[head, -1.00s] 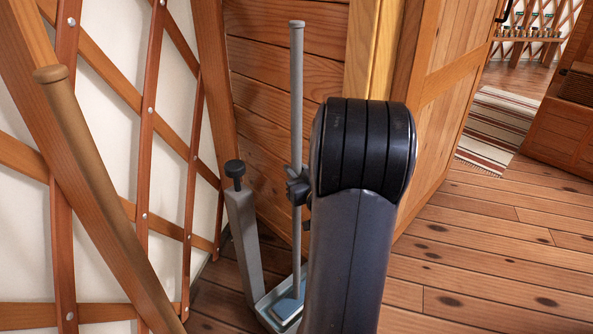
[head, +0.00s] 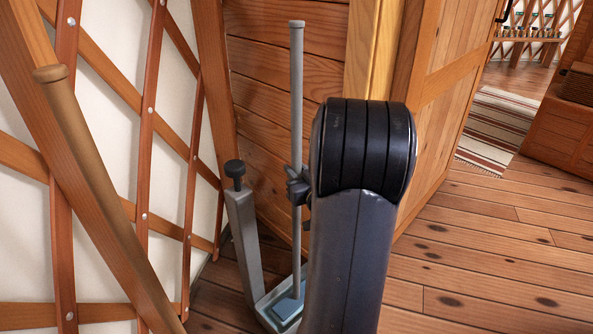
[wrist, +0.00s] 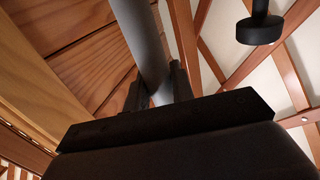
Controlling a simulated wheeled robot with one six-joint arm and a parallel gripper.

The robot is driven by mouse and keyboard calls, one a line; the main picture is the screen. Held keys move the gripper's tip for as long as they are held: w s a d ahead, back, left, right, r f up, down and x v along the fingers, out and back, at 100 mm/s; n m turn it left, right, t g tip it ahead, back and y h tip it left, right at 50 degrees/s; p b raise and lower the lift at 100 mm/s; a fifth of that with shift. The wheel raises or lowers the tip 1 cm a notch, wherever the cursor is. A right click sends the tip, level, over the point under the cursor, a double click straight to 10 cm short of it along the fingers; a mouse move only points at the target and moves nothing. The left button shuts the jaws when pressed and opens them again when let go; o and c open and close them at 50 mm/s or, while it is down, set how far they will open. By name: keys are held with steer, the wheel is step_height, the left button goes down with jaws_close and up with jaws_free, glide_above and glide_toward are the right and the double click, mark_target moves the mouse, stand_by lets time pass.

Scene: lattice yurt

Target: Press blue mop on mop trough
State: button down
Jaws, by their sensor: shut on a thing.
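The blue mop has a long grey handle (head: 296,95) standing upright, with its blue head (head: 290,306) down in the mop trough (head: 270,318). My gripper (head: 298,187) is shut on the handle around its middle. In the wrist view the handle (wrist: 140,40) rises between the two fingers of my gripper (wrist: 155,90). The trough is a pale grey-blue tray on the floor with a grey post (head: 243,240) topped by a black knob (head: 235,172) at its left. My arm hides the trough's right part.
A brown wooden pole (head: 105,190) leans at the left in front of the lattice wall (head: 150,130). A plank wall (head: 260,90) stands close behind the mop. A wooden door (head: 450,90) is to the right. The floor (head: 480,260) at right is clear, with a striped rug (head: 500,125) farther back.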

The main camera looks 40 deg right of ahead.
mark_target(299, 148)
steer(key=shift+r, duration=0.1)
steer(key=shift+r+p, duration=2.7)
steer(key=shift+r, duration=0.8)
